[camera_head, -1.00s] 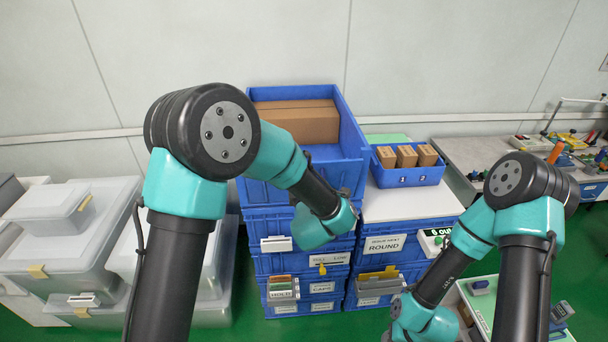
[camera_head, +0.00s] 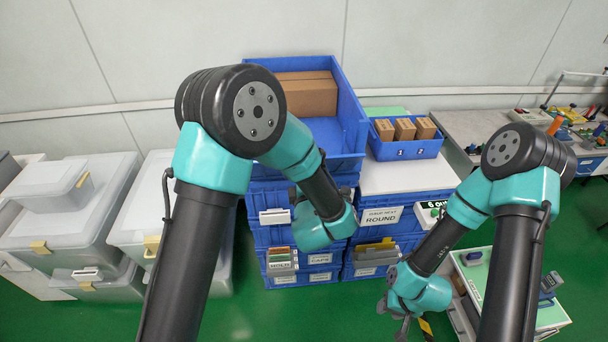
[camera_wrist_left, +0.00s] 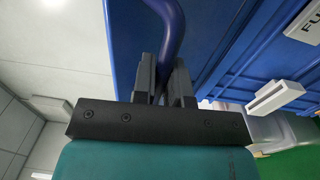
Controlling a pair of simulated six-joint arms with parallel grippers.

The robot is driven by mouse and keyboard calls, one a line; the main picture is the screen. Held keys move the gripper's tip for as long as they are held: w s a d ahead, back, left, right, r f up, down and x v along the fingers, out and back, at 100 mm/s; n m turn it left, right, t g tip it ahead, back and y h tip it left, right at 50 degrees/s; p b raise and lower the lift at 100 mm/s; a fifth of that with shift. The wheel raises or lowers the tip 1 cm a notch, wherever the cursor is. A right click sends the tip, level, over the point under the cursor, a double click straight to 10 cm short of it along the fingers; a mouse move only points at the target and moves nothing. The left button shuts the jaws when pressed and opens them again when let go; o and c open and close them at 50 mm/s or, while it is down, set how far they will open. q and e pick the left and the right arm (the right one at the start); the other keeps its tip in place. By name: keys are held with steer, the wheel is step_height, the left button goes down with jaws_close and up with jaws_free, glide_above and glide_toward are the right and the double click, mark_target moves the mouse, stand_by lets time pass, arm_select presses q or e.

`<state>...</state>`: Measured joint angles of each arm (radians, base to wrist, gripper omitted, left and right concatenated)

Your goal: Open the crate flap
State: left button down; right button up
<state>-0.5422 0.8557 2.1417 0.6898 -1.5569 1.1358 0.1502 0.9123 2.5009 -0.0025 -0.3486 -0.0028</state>
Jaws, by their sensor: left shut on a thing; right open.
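The large blue crate (camera_head: 352,110) stands open at the top in the head view, with a cardboard box inside. My left arm crosses in front of it and hides much of its front side. How far the flap stands open cannot be told. In the left wrist view my left gripper (camera_wrist_left: 161,80) is shut on a curved blue handle (camera_wrist_left: 173,30) against the blue crate wall (camera_wrist_left: 225,45). The left fingertips are hidden in the head view. My right gripper (camera_head: 405,325) is open and empty at the bottom of the head view, apart from the crate.
Blue drawers with labels (camera_head: 380,219) are stacked below the crate. A small blue bin with cartons (camera_head: 408,148) stands to its right on a white top. Lidded clear tubs (camera_head: 75,215) stand on the left. A cart (camera_head: 480,270) stands near my right arm. Green floor lies between.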

arm_select(q)
steer(key=c, duration=1.2)
jaws_free()
steer(key=shift+o, duration=0.2)
steer(key=shift+s, duration=0.1)
steer(key=s+d, duration=0.3)
steer(key=s, duration=1.4)
steer(key=shift+f, duration=0.35)
steer(key=shift+c, duration=0.5)
